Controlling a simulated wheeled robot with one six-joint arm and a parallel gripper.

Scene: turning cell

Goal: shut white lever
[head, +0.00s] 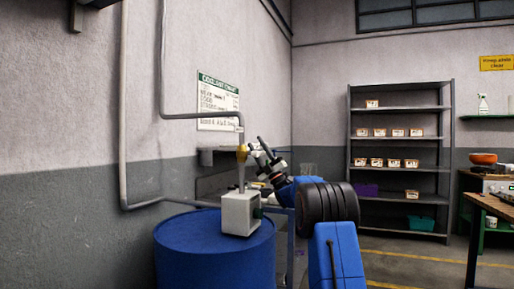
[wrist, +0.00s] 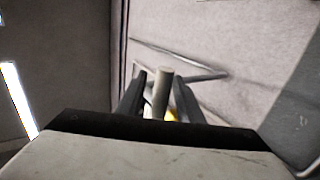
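A pale, round-ended bar that looks like the white lever (wrist: 161,96) stands between the two dark fingers of my gripper (wrist: 160,88) in the wrist view. A narrow gap seems to show beside it, so my gripper looks open around it. A bit of yellow shows just behind the bar. In the head view my gripper (head: 256,152) is beside a yellow valve part (head: 241,153) on the grey pipe, above a light grey box (head: 240,213). The lever is too small there to make out clearly.
The grey box stands on a blue drum (head: 212,250). Grey pipes (head: 164,70) run along the left wall, under a posted notice (head: 218,100). A shelf rack (head: 400,139) with small boxes stands at the back right. A wooden table (head: 490,207) is at the far right.

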